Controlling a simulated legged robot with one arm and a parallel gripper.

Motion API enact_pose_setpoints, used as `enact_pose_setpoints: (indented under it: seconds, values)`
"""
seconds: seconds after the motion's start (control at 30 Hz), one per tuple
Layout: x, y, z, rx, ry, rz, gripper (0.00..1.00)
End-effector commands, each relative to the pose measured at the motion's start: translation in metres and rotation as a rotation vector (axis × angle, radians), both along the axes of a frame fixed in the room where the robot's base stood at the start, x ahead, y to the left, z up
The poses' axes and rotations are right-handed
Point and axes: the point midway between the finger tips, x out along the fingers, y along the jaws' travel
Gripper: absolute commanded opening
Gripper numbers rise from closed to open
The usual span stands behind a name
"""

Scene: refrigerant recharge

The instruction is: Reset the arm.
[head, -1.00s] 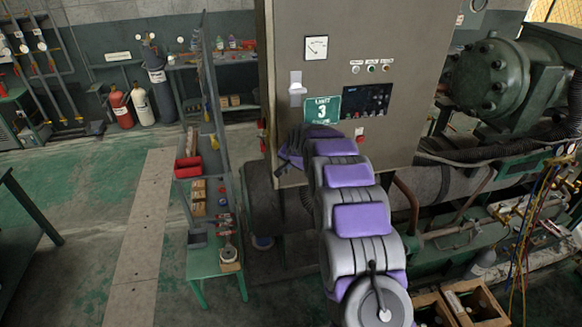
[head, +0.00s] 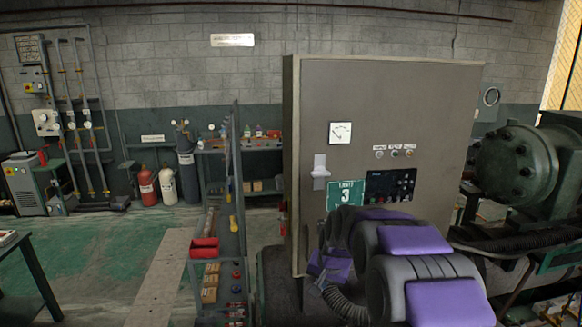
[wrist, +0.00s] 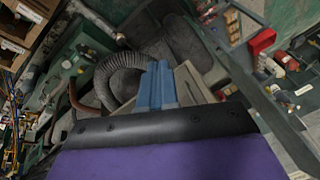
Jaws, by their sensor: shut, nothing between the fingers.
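My gripper (wrist: 157,86) shows in the wrist view as two blue fingers side by side, shut with nothing between them. It points past a grey ribbed hose (wrist: 108,82). In the head view my purple and grey arm is bent at the lower right, in front of the grey control cabinet (head: 385,110). My arm covers the lower part of the cabinet.
A green unit 3 sign (head: 346,194) is on the cabinet. A tool rack with a red bin (head: 204,248) stands left of it. A green compressor (head: 515,165) is at the right. Open floor (head: 90,250) lies at the left.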

Motion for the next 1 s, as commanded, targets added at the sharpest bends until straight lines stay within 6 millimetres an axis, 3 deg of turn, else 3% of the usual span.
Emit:
enact_pose_setpoints:
  seconds: [0.03,0.47,0.8,1.0]
  values:
    - [-0.021,-0.003,-0.004,-0.011,0.02,0.016,0.0]
    - [-0.204,-0.028,-0.025,-0.102,0.213,0.166,0.0]
    - [-0.355,-0.049,-0.068,-0.153,0.375,0.27,0.0]
    - [-0.423,-0.058,-0.092,-0.169,0.45,0.315,0.0]
